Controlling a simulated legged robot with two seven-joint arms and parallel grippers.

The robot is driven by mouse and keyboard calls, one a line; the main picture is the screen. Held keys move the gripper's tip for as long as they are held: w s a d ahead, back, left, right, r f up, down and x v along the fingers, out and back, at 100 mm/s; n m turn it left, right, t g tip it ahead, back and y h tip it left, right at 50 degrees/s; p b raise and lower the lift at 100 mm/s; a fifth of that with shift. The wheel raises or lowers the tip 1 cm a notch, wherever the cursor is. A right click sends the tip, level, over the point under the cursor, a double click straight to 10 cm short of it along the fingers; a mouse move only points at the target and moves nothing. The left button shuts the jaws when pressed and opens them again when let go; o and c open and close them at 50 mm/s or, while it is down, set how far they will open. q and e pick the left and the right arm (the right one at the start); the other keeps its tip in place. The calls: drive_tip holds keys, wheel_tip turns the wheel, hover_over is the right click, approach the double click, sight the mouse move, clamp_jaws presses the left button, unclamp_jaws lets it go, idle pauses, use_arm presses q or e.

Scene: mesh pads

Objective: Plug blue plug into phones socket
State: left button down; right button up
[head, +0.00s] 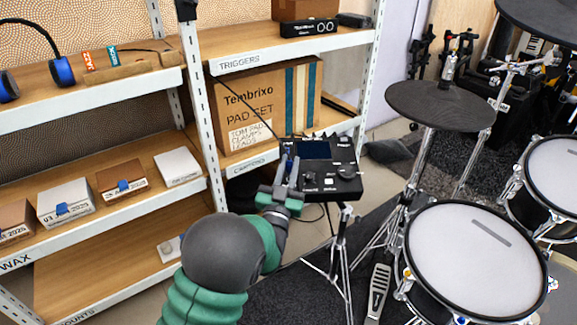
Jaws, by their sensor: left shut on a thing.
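The black drum module (346,171) stands on a metal stand in the middle, with a dark screen, knobs and buttons on its top. My left gripper (288,172) is at the module's left edge, its fingers pointing away from me. It is shut on the blue plug (287,151), of which only a little shows by the fingertips. A thin dark cable rises from there to the upper left. The phones socket cannot be made out, and I cannot tell whether the plug touches it. My right gripper is not in view.
A shelf unit with a cardboard box (260,105), small boxes (122,180) and headphones (62,71) stands on the left, its post close to my arm. Drum pads (478,258) and a cymbal pad (440,104) stand on the right. The dark mat lies below.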

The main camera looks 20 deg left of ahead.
sight(289, 175)
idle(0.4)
use_arm(q)
drive_tip(key=shift+w+f+b, duration=0.1)
drive_tip(key=shift+f+b, duration=0.3)
drive_tip(key=shift+w+a+f+b, duration=0.1)
drive_tip(key=shift+w+f+b, duration=0.15)
drive_tip(key=shift+f+b, duration=0.6)
drive_tip(key=shift+w+a+f+b, duration=0.1)
drive_tip(key=shift+w+f+b, duration=0.15)
drive_tip(key=shift+f+b, duration=0.5)
drive_tip(key=c, duration=1.3)
unclamp_jaws()
drive_tip(key=shift+o, duration=0.2)
drive_tip(key=a+p+v, duration=0.1)
drive_tip(key=v, duration=1.5)
drive_tip(key=shift+s+d, duration=0.35)
drive_tip(key=shift+s, duration=0.1)
